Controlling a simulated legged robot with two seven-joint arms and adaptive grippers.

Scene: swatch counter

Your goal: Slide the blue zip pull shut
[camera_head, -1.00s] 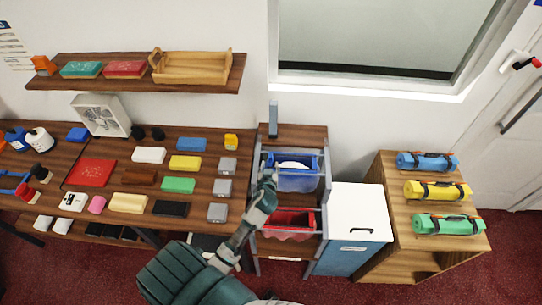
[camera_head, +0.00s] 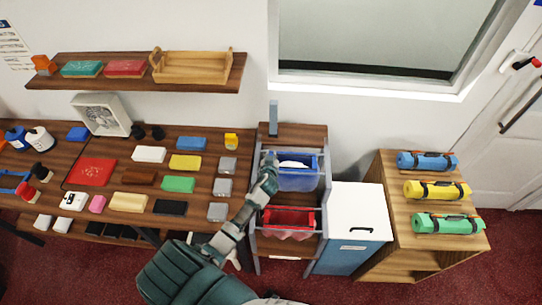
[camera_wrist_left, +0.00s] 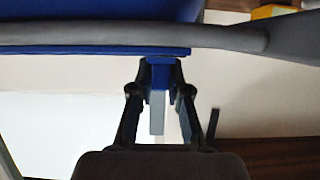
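A blue bag or bin (camera_head: 296,181) with a pale opening hangs in the grey rack. In the head view my left gripper (camera_head: 270,165) is at its left end, and the zip pull cannot be made out there. In the left wrist view a small blue piece (camera_wrist_left: 160,74), which looks like the zip pull, sits between the two black fingertips of my left gripper (camera_wrist_left: 161,66). The fingers look closed on it. A grey bar (camera_wrist_left: 157,114) extends below it. The blue bag (camera_wrist_left: 90,10) fills the top of that view. My right gripper is not in view.
A red bag (camera_head: 288,217) hangs below the blue one in the same rack. A white-topped blue cabinet (camera_head: 345,205) stands close on the right. The wooden table (camera_head: 125,160) on the left holds several coloured blocks. A wooden shelf unit (camera_head: 375,235) stands farther right.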

